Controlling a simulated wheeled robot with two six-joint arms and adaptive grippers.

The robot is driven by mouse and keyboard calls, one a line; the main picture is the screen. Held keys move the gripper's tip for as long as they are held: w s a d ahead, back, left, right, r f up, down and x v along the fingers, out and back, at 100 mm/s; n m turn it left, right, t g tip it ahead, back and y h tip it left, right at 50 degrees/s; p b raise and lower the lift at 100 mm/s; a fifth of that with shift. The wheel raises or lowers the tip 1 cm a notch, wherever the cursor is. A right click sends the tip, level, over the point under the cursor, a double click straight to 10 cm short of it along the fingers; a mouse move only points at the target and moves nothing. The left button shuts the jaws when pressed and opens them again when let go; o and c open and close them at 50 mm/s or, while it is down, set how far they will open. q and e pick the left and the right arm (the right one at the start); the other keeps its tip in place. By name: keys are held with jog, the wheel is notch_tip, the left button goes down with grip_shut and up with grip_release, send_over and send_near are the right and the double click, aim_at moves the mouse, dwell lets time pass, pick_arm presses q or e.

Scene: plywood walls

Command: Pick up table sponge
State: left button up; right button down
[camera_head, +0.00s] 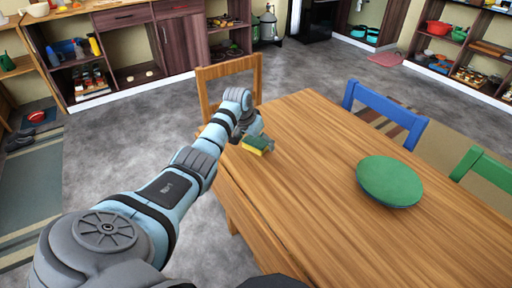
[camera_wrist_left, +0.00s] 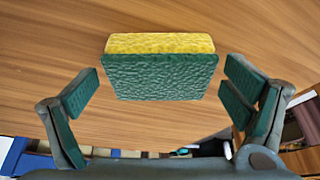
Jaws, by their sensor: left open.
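The sponge (camera_head: 257,144) is yellow with a green scouring side and lies on the wooden table (camera_head: 310,190), near its far left corner. In the left wrist view the sponge (camera_wrist_left: 160,72) is centred ahead of the two fingers, with its green face toward the camera. My left gripper (camera_wrist_left: 165,100) is open, with a finger to each side of the sponge and clear gaps between. In the head view my left gripper (camera_head: 250,130) is at the sponge, partly hidden by the wrist. My right gripper is not in view.
A green plate (camera_head: 389,181) lies on the table to the right. A wooden chair (camera_head: 229,82) stands at the far end, with a blue chair (camera_head: 385,108) and a green chair (camera_head: 484,170) along the right side. The table's middle is clear.

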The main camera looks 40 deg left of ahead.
aim_at(257, 140)
pick_arm(q)
jog(key=c, duration=1.1)
notch_tip(257, 140, up, 20)
jog(key=p, duration=0.5)
jog(key=o, duration=0.4)
jog(key=c, duration=0.4)
jog(key=shift+w, duration=0.1)
